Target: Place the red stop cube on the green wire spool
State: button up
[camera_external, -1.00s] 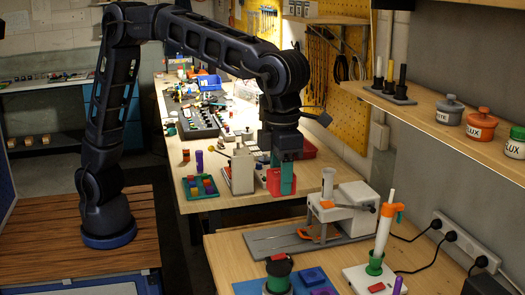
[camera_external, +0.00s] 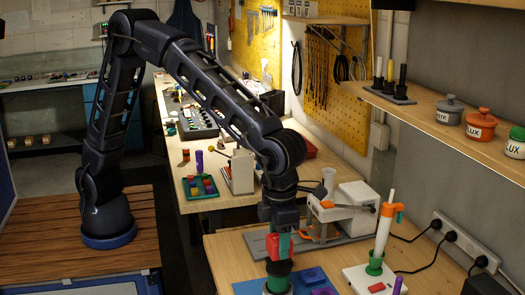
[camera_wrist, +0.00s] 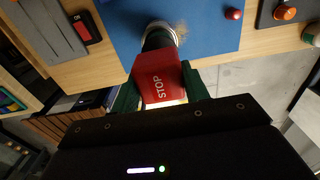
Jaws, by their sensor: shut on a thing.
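The red stop cube (camera_external: 274,247) is held between the green fingers of my gripper (camera_external: 280,246). In the wrist view the cube (camera_wrist: 157,78) shows its white STOP lettering, with a finger of my gripper (camera_wrist: 158,90) on each side. The green wire spool (camera_external: 278,285) stands upright on the blue mat, with a dark winding at its top. The cube is right above the spool; I cannot tell whether they touch. In the wrist view the spool (camera_wrist: 158,35) is partly hidden behind the cube.
The blue mat (camera_external: 243,288) also bears a blue block (camera_external: 312,276) and a purple item (camera_external: 324,292). A white stand with an orange-topped post (camera_external: 386,225) is to the right. A white bench machine (camera_external: 350,205) stands behind on a grey base.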

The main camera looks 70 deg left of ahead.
jog(key=shift+f, duration=1.8)
jog(key=shift+f, duration=0.15)
jog(key=o, duration=1)
